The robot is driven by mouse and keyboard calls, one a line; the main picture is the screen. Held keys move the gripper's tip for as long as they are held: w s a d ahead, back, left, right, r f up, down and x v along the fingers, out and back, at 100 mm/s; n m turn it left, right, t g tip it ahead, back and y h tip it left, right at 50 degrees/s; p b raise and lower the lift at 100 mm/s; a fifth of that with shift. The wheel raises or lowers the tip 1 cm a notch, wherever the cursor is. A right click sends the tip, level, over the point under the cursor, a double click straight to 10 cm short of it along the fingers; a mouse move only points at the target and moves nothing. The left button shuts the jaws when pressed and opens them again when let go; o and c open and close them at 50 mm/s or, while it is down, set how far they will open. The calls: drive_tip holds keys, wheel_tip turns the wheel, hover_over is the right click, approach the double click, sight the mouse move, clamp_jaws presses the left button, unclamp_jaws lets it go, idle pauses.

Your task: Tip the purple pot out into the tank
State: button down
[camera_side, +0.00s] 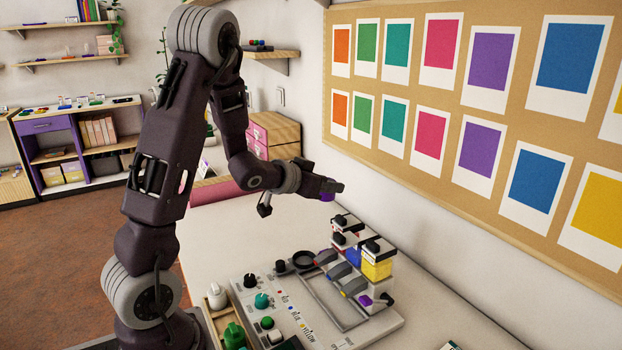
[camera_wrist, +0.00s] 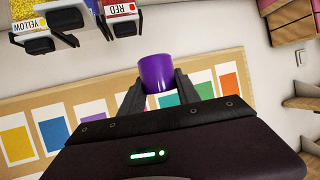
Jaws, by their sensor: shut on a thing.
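The purple pot (camera_wrist: 155,72) is held between the two fingers of my gripper (camera_wrist: 158,88) in the wrist view. In the side view my gripper (camera_side: 333,188) is in the air above and behind the bead machine, and only a small part of the pot (camera_side: 327,197) shows under the fingers. I cannot tell the pot's tilt or whether it holds beads. Several tanks stand in a row at the machine's back right, among them a yellow one (camera_side: 377,268) and a red one. The wrist view shows the yellow (camera_wrist: 40,24) and red (camera_wrist: 119,9) labels. Which tank is meant is unclear.
A board of colour cards (camera_side: 450,190) hangs on the wall behind. The tabletop left of the machine's back is clear.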

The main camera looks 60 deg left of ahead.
drive_tip(key=w+d+r+m+h, duration=0.1)
drive_tip(key=w+d+r, duration=0.15)
drive_tip(key=d, duration=0.55)
drive_tip(key=f, duration=0.5)
drive_tip(key=shift+a+f, duration=0.1)
drive_tip(key=shift+a, duration=0.3)
drive_tip(key=shift+f, duration=0.25)
drive_tip(key=shift+d+m+g, duration=0.1)
drive_tip(key=shift+m+g, duration=0.2)
drive_tip(key=shift+m, duration=0.1)
drive_tip(key=g, duration=0.1)
drive_tip(key=m+g+y, duration=0.1)
drive_tip(key=shift+w+d+f+m+g, duration=0.1)
drive_tip(key=shift+w+f+m+g, duration=0.05)
drive_tip(key=shift+f+m+g, duration=0.15)
drive_tip(key=shift+f+m+g+y, duration=0.3)
drive_tip(key=shift+g+y, duration=0.1)
drive_tip(key=shift+g, duration=0.3)
drive_tip(key=shift+a+f, duration=0.2)
drive_tip(key=m+g+y, duration=0.1)
drive_tip(key=g+y, duration=0.1)
drive_tip(key=w+m+g+y, duration=0.1)
drive_tip(key=m+g+y, duration=0.1)
drive_tip(key=g, duration=0.1)
drive_tip(key=d+f+m+g+y, duration=0.1)
drive_tip(key=g+y, duration=0.1)
drive_tip(key=g, duration=0.1)
drive_tip(key=shift+w+d+m, duration=0.1)
drive_tip(key=shift+w+m, duration=0.1)
drive_tip(key=shift+m, duration=0.2)
